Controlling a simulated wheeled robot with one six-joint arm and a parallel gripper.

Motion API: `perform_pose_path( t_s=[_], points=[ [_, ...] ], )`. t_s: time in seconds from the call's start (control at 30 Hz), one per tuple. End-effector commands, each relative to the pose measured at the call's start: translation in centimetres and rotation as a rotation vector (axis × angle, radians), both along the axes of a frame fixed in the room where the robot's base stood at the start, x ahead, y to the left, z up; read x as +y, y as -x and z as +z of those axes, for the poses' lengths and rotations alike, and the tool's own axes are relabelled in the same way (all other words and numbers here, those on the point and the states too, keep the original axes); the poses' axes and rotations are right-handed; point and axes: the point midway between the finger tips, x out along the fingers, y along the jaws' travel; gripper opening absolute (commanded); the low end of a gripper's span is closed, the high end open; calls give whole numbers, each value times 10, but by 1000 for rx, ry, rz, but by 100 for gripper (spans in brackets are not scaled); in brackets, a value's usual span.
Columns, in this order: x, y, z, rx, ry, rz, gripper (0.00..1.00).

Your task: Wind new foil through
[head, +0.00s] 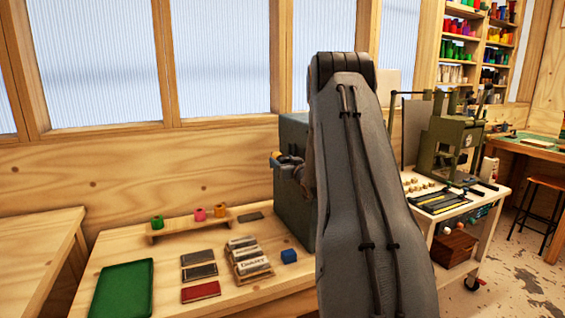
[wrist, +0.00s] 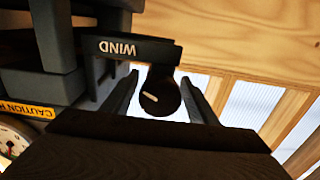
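In the wrist view a dark round knob (wrist: 160,95) with a pale mark sits by a dark bar labelled WIND (wrist: 125,47). My gripper (wrist: 162,100) is open, with one finger on each side of the knob and a gap showing on both sides. In the head view the dark green-grey machine (head: 290,205) stands on the bench, partly hidden by my arm. Green (head: 157,222), pink (head: 200,214) and orange (head: 220,211) rolls stand on a small wooden rack (head: 185,228) to its left. The foil path is hidden.
A green tray (head: 122,290), dark plates (head: 199,271), a red plate (head: 201,292), type blocks (head: 248,258) and a blue block (head: 289,256) lie on the bench. A cart with a press (head: 447,145) stands right. A caution label (wrist: 28,110) and gauge (wrist: 12,140) show beside my gripper.

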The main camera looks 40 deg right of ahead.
Motion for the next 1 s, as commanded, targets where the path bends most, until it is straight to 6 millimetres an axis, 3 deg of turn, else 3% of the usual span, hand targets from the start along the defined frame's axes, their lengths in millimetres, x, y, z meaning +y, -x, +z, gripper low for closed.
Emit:
perform_pose_path(
  t_s=[0.03, 0.2, 0.57, 1.0],
  points=[
    [0, 0, 0, 0, 0, 0, 43],
    [0, 0, 0, 0, 0, 0, 16],
    [1, 0, 0, -13, -55, 2, 16],
    [0, 0, 0, -94, -391, 2, 16]
  ],
)
